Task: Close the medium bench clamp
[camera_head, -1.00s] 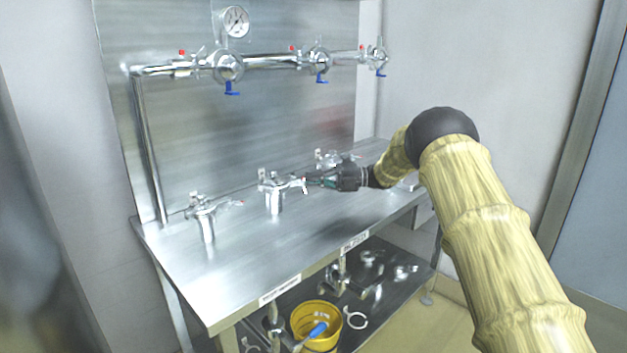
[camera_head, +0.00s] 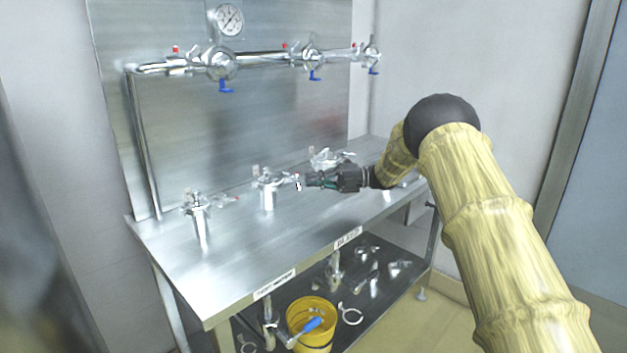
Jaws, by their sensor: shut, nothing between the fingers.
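Several metal bench clamps stand on posts on the steel bench top. I take the middle one, the medium bench clamp (camera_head: 267,186), to be the one beside my gripper. Its arm with a small red tip points right, toward my fingers. My gripper (camera_head: 303,181) is dark, shut and empty, with its fingertips close to the right end of that clamp. I cannot tell whether they touch. The left clamp (camera_head: 197,207) has its red-tipped arm sticking out to the right. The right clamp (camera_head: 325,157) stands behind my gripper and is partly hidden.
A steel pipe (camera_head: 265,60) with valves, blue handles and a gauge (camera_head: 229,19) runs along the back panel. Below the bench (camera_head: 225,270), a shelf holds loose clamps and a yellow bucket (camera_head: 311,325) with a blue-handled tool. The front of the bench top is clear.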

